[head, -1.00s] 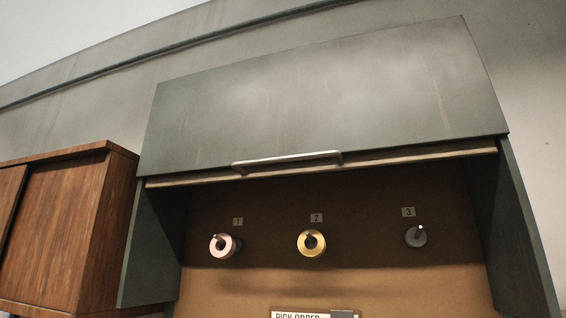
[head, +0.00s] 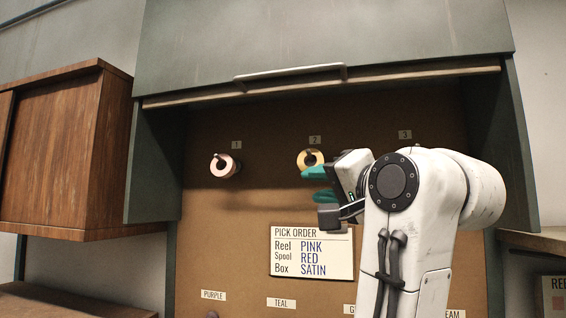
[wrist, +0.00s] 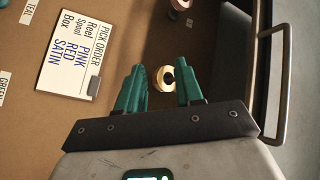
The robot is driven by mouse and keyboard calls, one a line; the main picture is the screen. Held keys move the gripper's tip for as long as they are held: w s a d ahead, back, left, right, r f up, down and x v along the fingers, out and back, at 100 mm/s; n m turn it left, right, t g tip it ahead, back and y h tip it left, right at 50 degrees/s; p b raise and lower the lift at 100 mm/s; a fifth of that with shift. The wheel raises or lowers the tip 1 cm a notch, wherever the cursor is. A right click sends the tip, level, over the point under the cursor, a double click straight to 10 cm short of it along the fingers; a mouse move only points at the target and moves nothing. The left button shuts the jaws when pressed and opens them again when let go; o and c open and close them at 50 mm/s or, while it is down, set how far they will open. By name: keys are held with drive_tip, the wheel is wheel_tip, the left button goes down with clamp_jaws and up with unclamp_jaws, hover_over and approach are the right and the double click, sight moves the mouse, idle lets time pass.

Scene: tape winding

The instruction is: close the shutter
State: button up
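The shutter (head: 320,38) is a grey-green panel across the top of the cabinet, raised, leaving the brown pegboard open below. Its bar handle (head: 290,73) runs along its lower edge. In the wrist view the handle (wrist: 284,75) stands at the right, beside my gripper and outside the fingers. My gripper (head: 318,184) has teal fingers and is below the handle, in front of the board near peg 2. In the wrist view the fingers (wrist: 160,82) are apart, with a gold reel (wrist: 163,77) showing beyond them. Nothing appears held.
A pink reel (head: 225,166) hangs on peg 1 and the gold reel (head: 303,160) on peg 2. My arm hides the peg under label 3. A pick order card (head: 311,252) is on the board. A wooden cabinet (head: 65,155) stands at left; a shelf (head: 545,240) is at right.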

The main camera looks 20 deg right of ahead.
sight(295, 72)
drive_tip(key=s+a+r+t+y, duration=0.15)
drive_tip(key=s+r, duration=0.25)
drive_tip(key=r, duration=0.4)
drive_tip(key=s+r+t+y, duration=0.15)
drive_tip(key=s+r, duration=0.25)
drive_tip(key=r, duration=0.4)
drive_tip(key=shift+m+h, duration=0.4)
drive_tip(key=p+x, duration=0.4)
drive_tip(key=x, duration=0.5)
drive_tip(key=shift+w+a+r, duration=0.1)
drive_tip(key=shift+w+a, duration=0.05)
drive_tip(key=shift+w, duration=0.1)
drive_tip(key=shift+w+a+r, duration=0.15)
drive_tip(key=shift+w+a, duration=0.05)
drive_tip(key=shift+w, duration=0.45)
clamp_jaws()
